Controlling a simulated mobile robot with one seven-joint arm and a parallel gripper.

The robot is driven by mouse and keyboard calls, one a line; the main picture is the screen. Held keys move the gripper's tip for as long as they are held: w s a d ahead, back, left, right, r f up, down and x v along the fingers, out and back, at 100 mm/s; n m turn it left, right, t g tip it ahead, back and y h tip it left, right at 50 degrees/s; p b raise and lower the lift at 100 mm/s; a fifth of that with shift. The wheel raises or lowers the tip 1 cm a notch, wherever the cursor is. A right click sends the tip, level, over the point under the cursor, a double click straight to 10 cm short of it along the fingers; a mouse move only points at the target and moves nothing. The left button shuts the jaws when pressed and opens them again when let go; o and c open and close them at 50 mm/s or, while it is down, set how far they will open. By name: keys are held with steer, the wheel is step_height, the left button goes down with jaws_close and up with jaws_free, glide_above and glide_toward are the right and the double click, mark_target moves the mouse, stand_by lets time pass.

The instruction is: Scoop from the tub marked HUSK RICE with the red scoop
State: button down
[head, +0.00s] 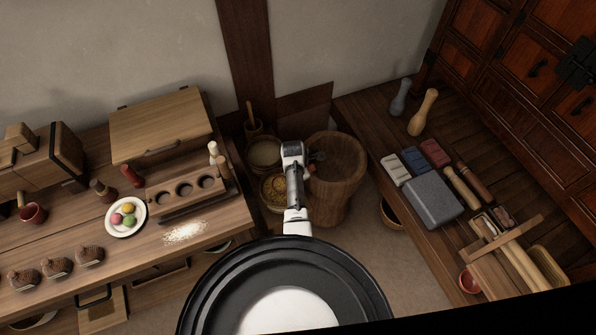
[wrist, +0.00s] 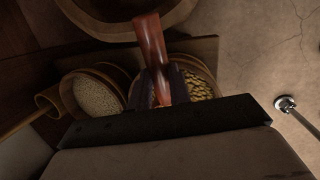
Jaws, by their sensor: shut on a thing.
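In the wrist view, my gripper (wrist: 162,88) is shut on a red handle, the red scoop (wrist: 150,40). The handle stands between the dark fingers; I cannot make out the scoop's bowl. The tub of golden, husk-like grain (wrist: 203,84) lies behind the fingers in that view, partly covered by them. In the head view the golden grain tub (head: 272,188) stands left of my arm, which hides its right side. My gripper (head: 316,158) shows there beside the big wooden vessel, with a small red bit of the scoop (head: 311,169) below it. No tub label is readable.
A second tub of pale grain (head: 264,151) stands behind the golden one; it also shows in the wrist view (wrist: 97,95). A large wooden vessel (head: 342,185) stands close on the right. A workbench (head: 140,235) is at left, a low platform (head: 365,112) at right.

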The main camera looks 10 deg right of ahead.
steer(key=shift+w+d+f+g+y+b, duration=0.15)
steer(key=shift+w+g+y+b, duration=0.25)
steer(key=shift+g+b, duration=0.45)
steer(key=shift+s+r+p, duration=0.15)
steer(key=shift+r+p, duration=0.45)
steer(key=shift+p, duration=0.1)
step_height(320, 180, up, 2)
steer(key=shift+r+g+p, duration=0.1)
steer(key=shift+g+p, duration=0.15)
steer(key=shift+p, duration=0.25)
steer(key=shift+r+g, duration=0.3)
steer(key=shift+r, duration=0.85)
